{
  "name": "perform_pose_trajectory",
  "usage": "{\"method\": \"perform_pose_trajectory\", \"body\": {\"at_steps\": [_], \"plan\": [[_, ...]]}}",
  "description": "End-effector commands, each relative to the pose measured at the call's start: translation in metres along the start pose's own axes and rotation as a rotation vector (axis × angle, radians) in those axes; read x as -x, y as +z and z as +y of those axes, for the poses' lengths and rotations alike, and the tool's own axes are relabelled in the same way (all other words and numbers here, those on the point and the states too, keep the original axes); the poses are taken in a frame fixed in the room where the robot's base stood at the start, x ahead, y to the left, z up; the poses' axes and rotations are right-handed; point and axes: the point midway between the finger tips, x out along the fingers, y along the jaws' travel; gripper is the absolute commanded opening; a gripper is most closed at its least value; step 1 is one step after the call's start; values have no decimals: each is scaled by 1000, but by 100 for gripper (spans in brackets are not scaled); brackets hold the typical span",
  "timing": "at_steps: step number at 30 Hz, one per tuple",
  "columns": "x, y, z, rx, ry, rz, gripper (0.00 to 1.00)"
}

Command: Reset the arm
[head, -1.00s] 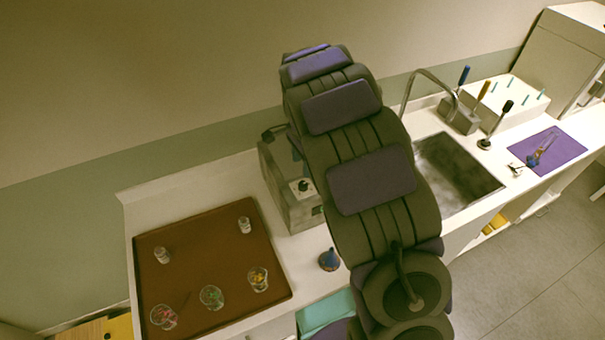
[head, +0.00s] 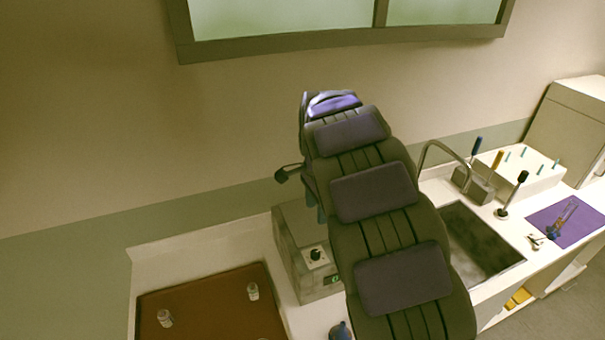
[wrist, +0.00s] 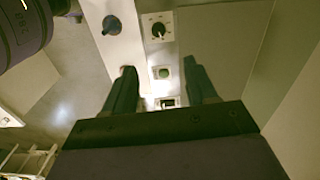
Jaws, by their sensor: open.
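My arm (head: 385,225) reaches forward over the counter in the head view, bent and raised. My gripper (wrist: 160,68) is open in the wrist view, with two dark fingers apart and nothing held between them. In the head view the gripper is mostly hidden behind the arm. The grey box-shaped machine (head: 298,240) with a black dial stands on the counter just left of the arm.
A brown tray (head: 215,310) with small glass jars is at lower left. A blue-topped bottle (head: 340,331) stands near the machine; it also shows in the wrist view (wrist: 112,25). A sink (head: 475,240), tool holder and purple mat (head: 568,222) lie right. A window (head: 290,18) is above.

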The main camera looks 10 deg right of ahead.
Motion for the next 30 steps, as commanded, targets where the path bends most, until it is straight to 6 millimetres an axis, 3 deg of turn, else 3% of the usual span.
{"method": "perform_pose_trajectory", "body": {"at_steps": [4, 8, 18, 30], "plan": [[0, 0, 4, 11, 2, 1, 57], [2, 1, 26, 68, 9, 9, 57], [-1, 21, 142, 398, 53, -5, 57], [-44, 67, 284, 893, 87, -75, 57]]}}
